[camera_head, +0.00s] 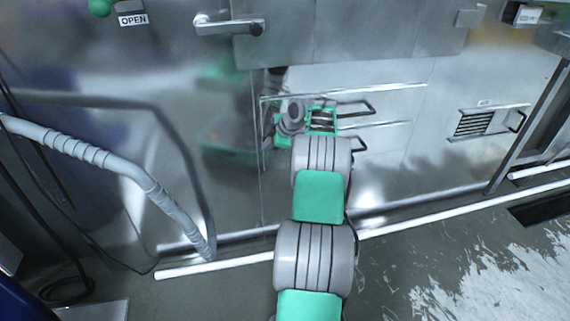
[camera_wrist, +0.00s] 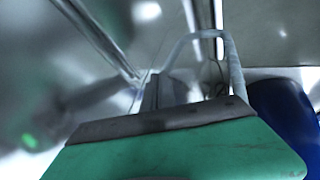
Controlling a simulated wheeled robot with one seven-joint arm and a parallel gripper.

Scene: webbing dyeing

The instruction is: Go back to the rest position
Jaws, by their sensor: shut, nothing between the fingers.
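My arm reaches up from the bottom middle of the head view towards a steel machine front (camera_head: 400,165). My gripper (camera_head: 322,119) is at the far end of the arm, small and green-framed, in front of the steel panel. It is shut and holds nothing. Its fingertips are too small to make out, and I cannot tell how far they are from the panel. In the wrist view a green surface with a dark grey edge fills the lower part.
A lever handle (camera_head: 229,26) and an OPEN label (camera_head: 133,19) are on the machine above. A vented plate (camera_head: 475,123) is at the right. A ribbed grey hose (camera_head: 110,163) stands at the left. White pipes (camera_head: 460,209) run along the wet floor. A blue drum (camera_wrist: 281,112) shows in the wrist view.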

